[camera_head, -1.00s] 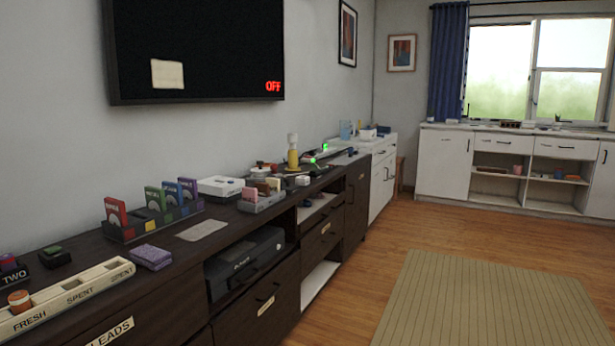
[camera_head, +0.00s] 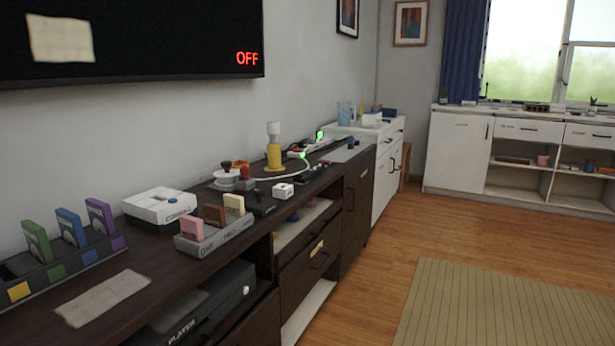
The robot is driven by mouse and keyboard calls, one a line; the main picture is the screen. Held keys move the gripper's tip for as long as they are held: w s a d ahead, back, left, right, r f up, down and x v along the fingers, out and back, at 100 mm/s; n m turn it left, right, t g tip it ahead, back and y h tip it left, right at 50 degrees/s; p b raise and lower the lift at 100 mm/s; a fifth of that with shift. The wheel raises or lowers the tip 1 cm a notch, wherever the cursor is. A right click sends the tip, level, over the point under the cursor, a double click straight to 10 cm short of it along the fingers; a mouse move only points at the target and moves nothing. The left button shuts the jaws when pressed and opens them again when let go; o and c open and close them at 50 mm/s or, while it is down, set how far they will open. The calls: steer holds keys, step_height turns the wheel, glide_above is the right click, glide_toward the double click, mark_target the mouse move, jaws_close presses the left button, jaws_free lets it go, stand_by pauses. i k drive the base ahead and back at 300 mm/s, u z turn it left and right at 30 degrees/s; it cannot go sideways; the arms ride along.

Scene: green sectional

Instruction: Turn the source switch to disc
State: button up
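I cannot make out a switch labelled source or disc. A white console-like box (camera_head: 159,207) stands further left, against the wall. The wall screen (camera_head: 150,40) reads OFF in red. A black player (camera_head: 195,312) sits in the sideboard's open bay, partly cut off by the lower edge. My gripper is not in view.
A slotted rack with coloured cases (camera_head: 68,262), a grey tray with three cards (camera_head: 214,235) and a cloth (camera_head: 103,298) lie on the sideboard (camera_head: 190,262). A yellow bottle-like object (camera_head: 274,155) stands behind. The wooden floor (camera_head: 385,285) to the right is clear, with a rug (camera_head: 500,305).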

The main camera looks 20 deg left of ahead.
mark_target(259, 193)
steer(key=u, duration=0.2)
steer(key=i, duration=0.95)
steer(key=u, duration=0.6)
